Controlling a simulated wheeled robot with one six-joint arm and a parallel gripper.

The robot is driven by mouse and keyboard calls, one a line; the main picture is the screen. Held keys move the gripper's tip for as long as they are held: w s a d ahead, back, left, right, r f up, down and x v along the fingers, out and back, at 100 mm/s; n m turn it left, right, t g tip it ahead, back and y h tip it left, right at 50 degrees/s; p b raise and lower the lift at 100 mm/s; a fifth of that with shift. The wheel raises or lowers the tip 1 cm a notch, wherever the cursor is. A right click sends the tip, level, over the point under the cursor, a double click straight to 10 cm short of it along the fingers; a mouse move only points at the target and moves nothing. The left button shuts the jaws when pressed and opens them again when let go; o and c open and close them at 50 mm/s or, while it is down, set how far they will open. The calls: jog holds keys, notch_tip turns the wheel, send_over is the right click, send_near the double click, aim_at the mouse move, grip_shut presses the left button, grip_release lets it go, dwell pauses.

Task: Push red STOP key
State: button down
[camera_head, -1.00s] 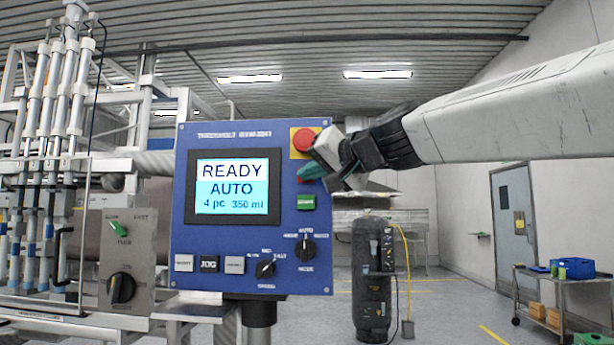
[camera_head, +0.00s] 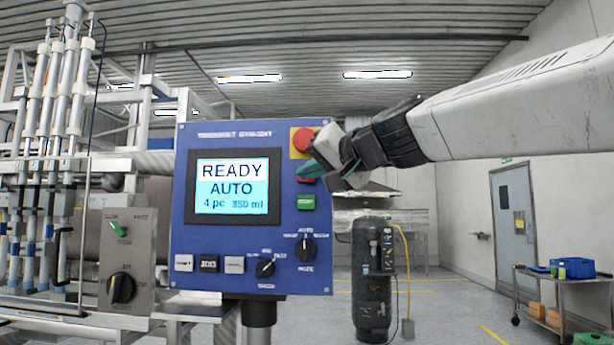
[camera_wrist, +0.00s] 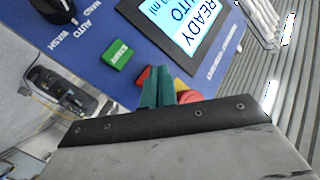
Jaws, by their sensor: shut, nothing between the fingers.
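The red STOP key is almost wholly hidden behind my fingers in the head view; a sliver of red shows just below the fingertips. In the wrist view a small red part of the STOP key (camera_wrist: 142,76) shows beside my fingers. My gripper (camera_head: 308,170) is shut and empty, its green fingertips at the right side of the blue control panel (camera_head: 225,265). In the wrist view my gripper (camera_wrist: 154,84) points at the panel, overlapping the key. I cannot tell whether it touches.
The red emergency-stop button (camera_head: 303,139) on its yellow plate sits just above my fingertips. The green START key (camera_head: 306,202) is just below. The screen (camera_head: 232,187) reads READY AUTO. Rotary knobs (camera_head: 305,249) and small keys (camera_head: 208,264) sit lower on the panel.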

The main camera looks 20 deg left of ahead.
jog(key=s, duration=0.2)
jog(key=s+d, duration=0.1)
jog(key=s, duration=0.1)
jog(key=shift+s+d, duration=0.1)
jog(key=shift+s, duration=0.25)
dwell(0.6)
jog(key=s+d+f+g+h, duration=0.25)
jog(key=d+f, duration=0.35)
jog(key=f, duration=0.5)
jog(key=s+d+f+g+h, duration=0.2)
jog(key=s+d+f+h, duration=0.3)
jog(key=f, duration=0.6)
jog(key=s+d+f+m+g+h, duration=0.1)
jog(key=s+d+f, duration=0.4)
jog(key=d, duration=0.6)
jog(key=s+d+f+m+h, duration=0.2)
jog(key=s+d+f+h, duration=0.1)
jog(key=s+d+f, duration=0.3)
jog(key=s+d+f+m+g+h, duration=0.1)
jog(key=s+d+f, duration=0.5)
jog(key=d, duration=0.9)
notch_tip(320, 180, down, 3)
jog(key=shift+d+r+g+h, duration=0.15)
jog(key=shift+d+g+h, duration=0.2)
jog(key=shift+h, duration=0.4)
